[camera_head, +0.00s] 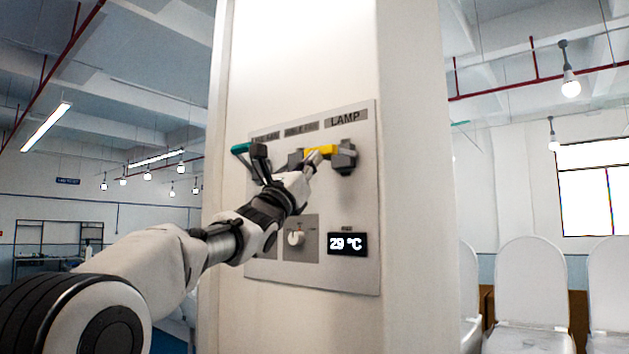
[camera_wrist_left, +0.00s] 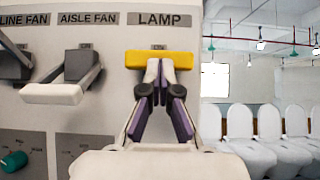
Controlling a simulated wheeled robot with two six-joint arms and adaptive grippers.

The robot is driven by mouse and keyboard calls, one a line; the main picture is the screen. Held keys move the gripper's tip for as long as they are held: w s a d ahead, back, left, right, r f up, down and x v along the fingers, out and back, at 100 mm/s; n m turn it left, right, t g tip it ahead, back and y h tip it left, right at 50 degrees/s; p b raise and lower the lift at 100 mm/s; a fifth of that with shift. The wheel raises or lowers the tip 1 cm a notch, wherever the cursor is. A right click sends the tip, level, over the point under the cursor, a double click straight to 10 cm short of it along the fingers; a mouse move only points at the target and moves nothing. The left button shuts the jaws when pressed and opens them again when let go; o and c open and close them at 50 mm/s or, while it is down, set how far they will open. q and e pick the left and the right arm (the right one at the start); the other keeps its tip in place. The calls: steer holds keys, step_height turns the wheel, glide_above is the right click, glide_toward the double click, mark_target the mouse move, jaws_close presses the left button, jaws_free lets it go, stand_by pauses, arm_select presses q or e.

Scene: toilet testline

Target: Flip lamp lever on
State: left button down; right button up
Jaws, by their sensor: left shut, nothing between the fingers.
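The yellow lamp lever (camera_wrist_left: 190,59) sits under the LAMP label in the left wrist view. In the head view the yellow lever (camera_head: 322,150) is partly behind my left gripper, beside its dark grey mount (camera_head: 344,157). My left gripper (camera_wrist_left: 158,66) is shut and empty, its fingertips right in front of the lever's middle. They overlap its lower edge in the picture; I cannot tell whether they touch. In the head view my left gripper (camera_head: 314,160) is at the lever too. My right gripper is not in view.
The panel (camera_head: 345,283) is on a white column. Left of the lamp lever is the white AISLE FAN lever (camera_wrist_left: 52,94). A green-teal lever (camera_head: 240,148), a knob (camera_head: 296,238) and a 29 °C display (camera_head: 347,244) are also on it. White toilets (camera_head: 532,290) stand at right.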

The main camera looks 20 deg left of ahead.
arm_select(q)
step_height(320, 180, up, 8)
steer(key=p, duration=0.3)
steer(key=shift+r, duration=0.15)
stand_by(0.3)
steer(key=shift+s+a+r, duration=0.1)
steer(key=shift+s+r, duration=0.05)
step_height(320, 180, down, 6)
steer(key=b, duration=0.5)
steer(key=s+a+r+b, duration=0.1)
steer(key=s+a+r, duration=0.1)
steer(key=s, duration=0.3)
steer(key=s+a+r+b, duration=0.1)
steer(key=s+r, duration=0.2)
steer(key=s, duration=0.2)
steer(key=shift+a, duration=0.35)
steer(key=shift+w, duration=0.1)
